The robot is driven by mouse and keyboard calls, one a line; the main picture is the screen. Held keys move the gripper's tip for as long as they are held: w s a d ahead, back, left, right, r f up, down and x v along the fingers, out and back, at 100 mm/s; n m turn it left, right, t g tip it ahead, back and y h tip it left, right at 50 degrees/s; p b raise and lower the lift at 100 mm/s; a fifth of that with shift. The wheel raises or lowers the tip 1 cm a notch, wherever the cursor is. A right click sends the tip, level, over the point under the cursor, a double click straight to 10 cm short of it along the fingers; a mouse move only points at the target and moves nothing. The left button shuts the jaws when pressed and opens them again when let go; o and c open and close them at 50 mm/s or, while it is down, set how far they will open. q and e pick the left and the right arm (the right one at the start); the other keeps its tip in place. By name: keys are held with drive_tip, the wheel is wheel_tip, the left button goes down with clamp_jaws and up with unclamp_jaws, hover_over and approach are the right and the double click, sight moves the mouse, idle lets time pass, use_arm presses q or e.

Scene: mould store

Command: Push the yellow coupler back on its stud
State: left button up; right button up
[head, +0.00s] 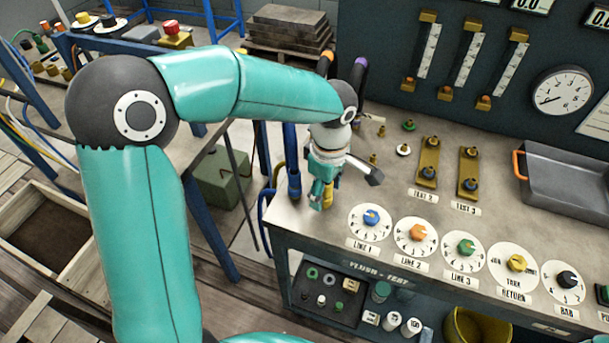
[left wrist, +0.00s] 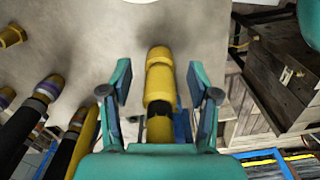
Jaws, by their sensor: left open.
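The yellow coupler (left wrist: 158,82) points away from me in the left wrist view, on a hose with a black band behind it. In the head view a small yellow part of it (head: 328,193) shows beside my gripper at the bench's left end. My left gripper (left wrist: 159,85) is open, with one finger on each side of the coupler and visible gaps to both. In the head view my left gripper (head: 322,197) points down and covers most of the coupler. I cannot tell which stud belongs to it; small brass studs (head: 372,158) stand on the bench top. My right gripper is not in view.
Hoses with orange (head: 325,64) and purple (head: 361,75) ends stand behind my left wrist. Dials including the blue-knobbed one (head: 371,217), brass valve blocks (head: 427,170) and a grey tray (head: 563,180) occupy the bench. A wooden crate (left wrist: 285,80) lies right in the wrist view.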

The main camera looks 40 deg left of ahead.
use_arm(q)
drive_tip(key=shift+w+r, duration=0.15)
drive_tip(key=shift+r, duration=0.4)
wheel_tip(320, 180, up, 11)
drive_tip(key=shift+f, duration=0.1)
